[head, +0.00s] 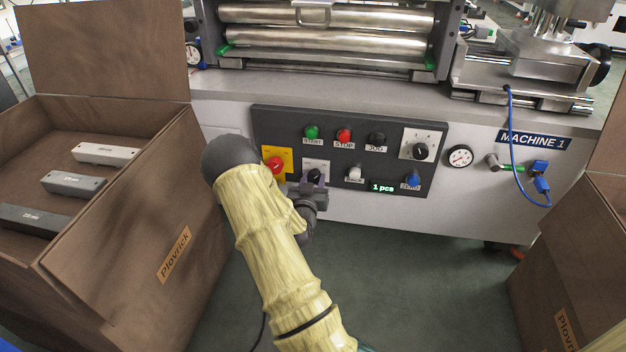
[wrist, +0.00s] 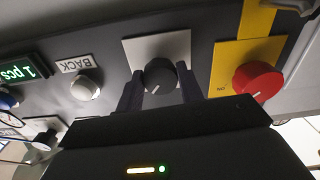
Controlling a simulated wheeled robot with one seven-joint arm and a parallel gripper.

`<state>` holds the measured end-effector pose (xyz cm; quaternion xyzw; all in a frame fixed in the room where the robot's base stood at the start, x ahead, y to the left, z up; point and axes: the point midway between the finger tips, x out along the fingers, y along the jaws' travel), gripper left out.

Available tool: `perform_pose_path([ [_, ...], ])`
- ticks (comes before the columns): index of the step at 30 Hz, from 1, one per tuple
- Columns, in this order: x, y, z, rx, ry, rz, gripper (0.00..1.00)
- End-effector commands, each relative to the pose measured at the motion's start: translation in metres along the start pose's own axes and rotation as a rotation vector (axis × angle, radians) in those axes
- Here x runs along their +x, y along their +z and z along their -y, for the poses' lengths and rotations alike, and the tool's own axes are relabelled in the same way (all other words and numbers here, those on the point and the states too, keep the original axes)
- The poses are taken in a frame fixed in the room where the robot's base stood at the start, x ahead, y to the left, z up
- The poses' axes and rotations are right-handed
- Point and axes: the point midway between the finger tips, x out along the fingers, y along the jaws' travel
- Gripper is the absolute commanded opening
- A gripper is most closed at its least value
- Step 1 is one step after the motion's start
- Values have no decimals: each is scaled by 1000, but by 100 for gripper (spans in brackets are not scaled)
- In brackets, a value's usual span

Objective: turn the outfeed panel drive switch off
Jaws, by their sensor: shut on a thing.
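The dark control panel (head: 385,137) is on the front of the white machine. My gripper (head: 314,183) is at its lower left, in front of a pale plate with a black rotary knob (head: 315,174). In the wrist view my two dark fingers (wrist: 160,88) are shut on this black knob (wrist: 159,73), one on each side. A pale pointer mark shows on the knob. The plate's lettering is not readable. Beside it is a red rotary knob (wrist: 258,82) on a yellow plate with "ON" lettering; it also shows in the head view (head: 273,163). No readable label says which is the drive switch.
START (head: 311,132), STOP (head: 344,135) and JOG (head: 377,139) buttons sit above. A white BACK button (wrist: 84,88), a blue ZERO button (head: 412,180) and a dial knob (head: 420,151) are to the right. Brown boxes (head: 190,255) stand at both sides.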

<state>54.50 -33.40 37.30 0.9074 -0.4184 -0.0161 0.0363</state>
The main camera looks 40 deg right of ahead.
Motion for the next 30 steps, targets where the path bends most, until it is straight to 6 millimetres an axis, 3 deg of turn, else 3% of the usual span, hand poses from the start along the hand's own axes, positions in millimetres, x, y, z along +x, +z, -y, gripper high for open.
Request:
perform_pose_path([
  [30,-1,-2,-1,-880,-5,3,14],
])
